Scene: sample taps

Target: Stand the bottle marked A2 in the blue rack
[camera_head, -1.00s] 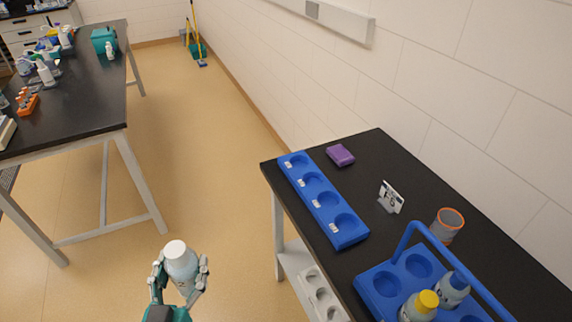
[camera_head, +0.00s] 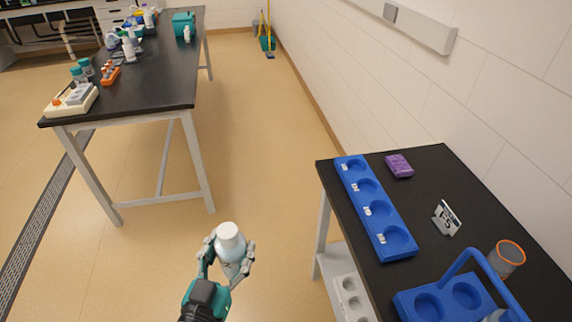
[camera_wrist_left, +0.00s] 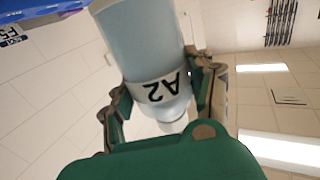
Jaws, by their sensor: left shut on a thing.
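My left gripper (camera_head: 227,262) is shut on the A2 bottle (camera_head: 230,238), a pale bottle with a white cap. It is held over open floor, left of the black bench. In the left wrist view the bottle (camera_wrist_left: 145,40) sits between the fingers (camera_wrist_left: 160,95), and its label reads A2. The long blue rack (camera_head: 388,223) lies on the bench at right, apart from the bottle. It has a single row of round holes with small white labels, and all look empty. My right gripper is not in view.
A blue carrier with a handle (camera_head: 462,266) stands at the bench's near end. Another black table (camera_head: 150,90) stands at left, with floor between.

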